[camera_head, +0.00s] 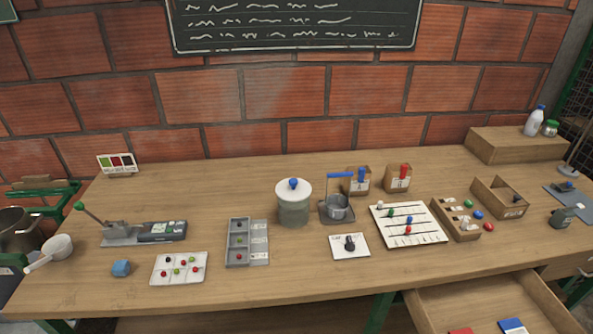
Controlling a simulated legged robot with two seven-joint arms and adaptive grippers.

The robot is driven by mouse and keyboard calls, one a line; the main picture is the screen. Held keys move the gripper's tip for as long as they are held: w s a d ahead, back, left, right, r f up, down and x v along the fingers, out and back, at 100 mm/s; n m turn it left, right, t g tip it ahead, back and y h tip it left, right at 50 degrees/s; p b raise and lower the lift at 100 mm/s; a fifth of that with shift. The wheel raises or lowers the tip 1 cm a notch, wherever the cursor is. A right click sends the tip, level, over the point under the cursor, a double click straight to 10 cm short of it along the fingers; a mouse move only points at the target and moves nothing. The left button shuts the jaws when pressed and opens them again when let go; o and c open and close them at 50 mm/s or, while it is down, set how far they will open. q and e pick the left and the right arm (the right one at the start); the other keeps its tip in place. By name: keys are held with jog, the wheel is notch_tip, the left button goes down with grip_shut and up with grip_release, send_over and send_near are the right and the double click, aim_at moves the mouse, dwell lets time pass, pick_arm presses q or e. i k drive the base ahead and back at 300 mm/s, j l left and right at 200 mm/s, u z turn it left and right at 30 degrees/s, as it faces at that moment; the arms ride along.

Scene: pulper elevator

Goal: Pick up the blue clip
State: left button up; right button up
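No object is clearly readable as a blue clip at this size. A small upright blue piece (361,174) stands in a small wooden box (357,187) at the back centre. A flat blue item (513,326) lies in the open drawer (470,300) at the lower right, partly cut off by the picture edge. Neither of my grippers shows in the head view.
The wooden table (330,285) holds a lidded pot (293,207), a grey tray (238,240), a white bead board (408,225), a small box with a red piece (397,182) and a wooden bin (500,197). A white scoop (57,247) is at left. The front centre is clear.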

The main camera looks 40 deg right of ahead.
aim_at(361, 170)
jog(key=z, duration=1.65)
